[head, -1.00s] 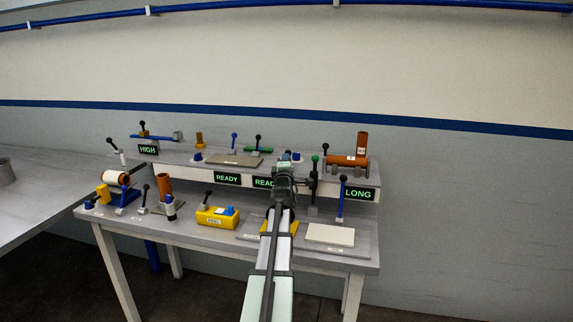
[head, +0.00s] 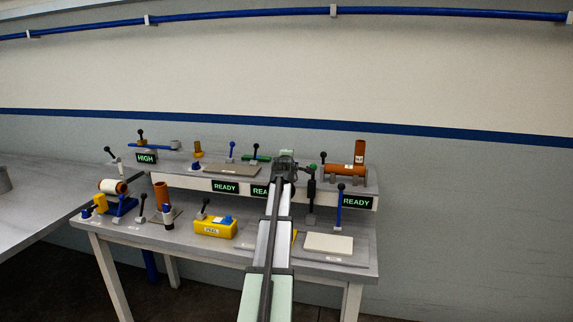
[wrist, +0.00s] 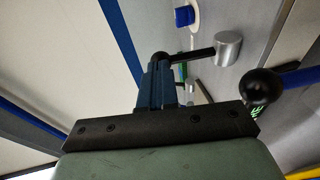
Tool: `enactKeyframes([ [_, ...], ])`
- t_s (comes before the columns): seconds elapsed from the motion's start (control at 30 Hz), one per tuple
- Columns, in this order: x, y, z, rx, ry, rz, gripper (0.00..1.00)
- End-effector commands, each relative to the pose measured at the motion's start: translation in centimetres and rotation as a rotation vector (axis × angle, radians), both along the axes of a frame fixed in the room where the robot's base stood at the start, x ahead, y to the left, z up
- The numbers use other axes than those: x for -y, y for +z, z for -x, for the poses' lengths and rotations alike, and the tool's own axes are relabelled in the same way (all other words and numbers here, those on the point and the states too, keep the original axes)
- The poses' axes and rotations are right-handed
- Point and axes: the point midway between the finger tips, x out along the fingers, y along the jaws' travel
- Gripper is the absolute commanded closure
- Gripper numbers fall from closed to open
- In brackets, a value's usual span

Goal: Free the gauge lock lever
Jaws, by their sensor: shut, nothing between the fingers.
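None of the levers is legibly marked as the gauge lock lever, so I cannot tell which one it is. In the wrist view, a black-knobbed lever (wrist: 200,54) on a grey cylinder base (wrist: 228,48) lies with its knob at my fingertips, which partly overlap it; contact is unclear. My gripper (wrist: 157,68) is shut and empty. In the head view my gripper (head: 285,164) is over the rear shelf and hides what is behind it. A blue lever (head: 340,208) with a black ball stands on the right; a black ball on a blue rod (wrist: 262,86) shows close by in the wrist view.
An orange pipe assembly (head: 345,171) stands right of my gripper, with a dark upright post (head: 311,187) between. READY signs (head: 357,202) line the shelf front; another sign reads HIGH (head: 146,157). A yellow box (head: 214,228) and a pale plate (head: 328,243) occupy the lower bench.

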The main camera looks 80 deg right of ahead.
Motion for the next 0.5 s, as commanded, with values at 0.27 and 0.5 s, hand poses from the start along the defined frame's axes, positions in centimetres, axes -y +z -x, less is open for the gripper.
enactKeyframes([
  [0.27,2.0,0.6,-0.1,-0.001,0.001,-0.153,1.0],
  [0.5,3.1,0.6,0.0,-0.001,0.001,-0.156,1.0],
])
